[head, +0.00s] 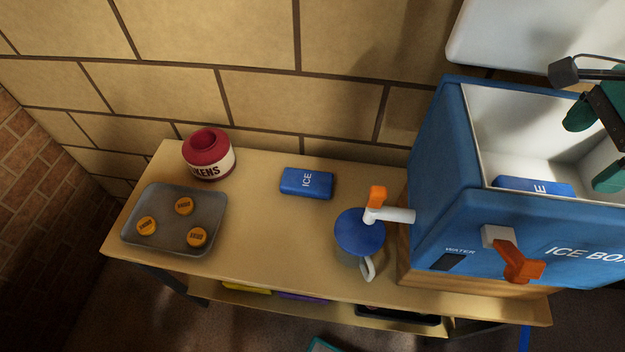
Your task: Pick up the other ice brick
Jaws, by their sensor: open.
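One blue ice brick (307,183) with white ICE lettering lies flat on the wooden bench, right of the red-lidded jar. Another blue ice brick (534,187) is inside the open ice box (450,165), against its near wall, its lower part hidden by the rim. My gripper (593,147) is at the right edge, over the open ice box, partly cut off by the frame. Its green fingers are apart with nothing seen between them. It is above and right of the brick in the box, and far right of the bench brick.
A blue-lidded mug (361,235) stands under the box's tap (390,214). A metal tray (139,236) with several orange-yellow discs and a red-lidded jar (209,160) are at left. A white lid (530,35) stands behind the box. The bench (265,245) is clear in front of the bench brick.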

